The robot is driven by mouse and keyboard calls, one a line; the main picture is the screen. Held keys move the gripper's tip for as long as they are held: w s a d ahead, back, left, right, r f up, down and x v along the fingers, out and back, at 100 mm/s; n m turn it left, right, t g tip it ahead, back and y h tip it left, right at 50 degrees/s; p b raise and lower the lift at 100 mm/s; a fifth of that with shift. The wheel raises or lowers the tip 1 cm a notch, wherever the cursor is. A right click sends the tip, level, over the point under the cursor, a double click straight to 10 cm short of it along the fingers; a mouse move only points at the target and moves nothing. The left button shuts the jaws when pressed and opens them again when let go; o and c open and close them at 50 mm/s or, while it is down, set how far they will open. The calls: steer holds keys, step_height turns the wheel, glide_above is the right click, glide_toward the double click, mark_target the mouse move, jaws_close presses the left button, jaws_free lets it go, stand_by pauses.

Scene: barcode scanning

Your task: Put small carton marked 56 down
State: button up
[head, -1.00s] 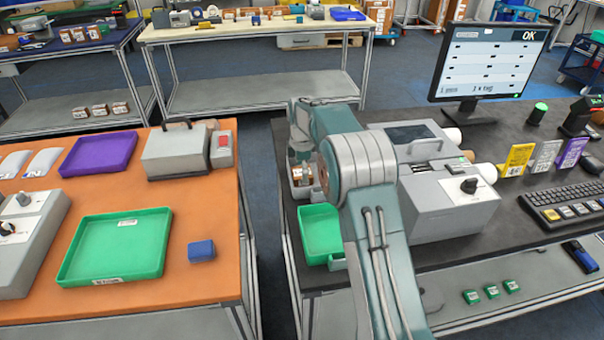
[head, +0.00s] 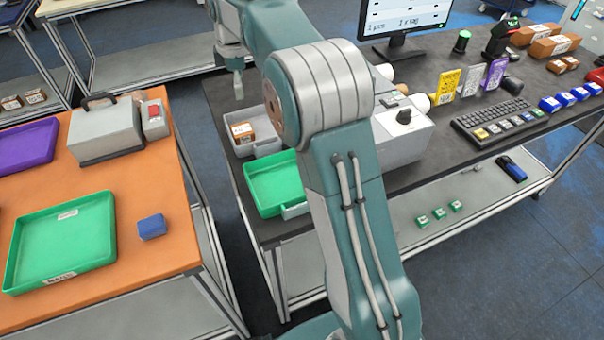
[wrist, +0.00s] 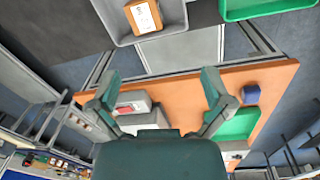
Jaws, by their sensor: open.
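The small carton (head: 242,132), brown with a white label, sits inside the grey tray (head: 268,146) on the dark bench, at the tray's left end. In the wrist view the carton (wrist: 143,17) lies in the grey tray (wrist: 172,14) at the top, with its label facing up; the mark is too small to read surely. My gripper (wrist: 160,90) is open and empty, with its fingers spread apart and clear of the carton. In the head view my gripper (head: 238,80) is above and behind the tray, partly hidden by my arm.
A green tray (head: 270,188) stands directly in front of the grey one. A grey machine (head: 415,150) is to their right. Across a gap, the orange table (head: 150,265) holds a green tray (head: 60,290), a blue block (head: 151,227) and a grey case (head: 105,140).

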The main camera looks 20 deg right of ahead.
steer(key=s+r+m+t, duration=0.1)
steer(key=s+r+m, duration=0.4)
steer(key=s, duration=0.5)
steer(key=s+d+f+m+t, duration=0.1)
steer(key=s+m, duration=0.4)
steer(key=s, duration=0.8)
steer(key=s+d+f+m+t, duration=0.1)
steer(key=s+m, duration=0.4)
steer(key=s, duration=0.8)
steer(key=shift+s+f+t, duration=0.35)
steer(key=shift+f+t, duration=0.4)
steer(key=shift+t, duration=0.15)
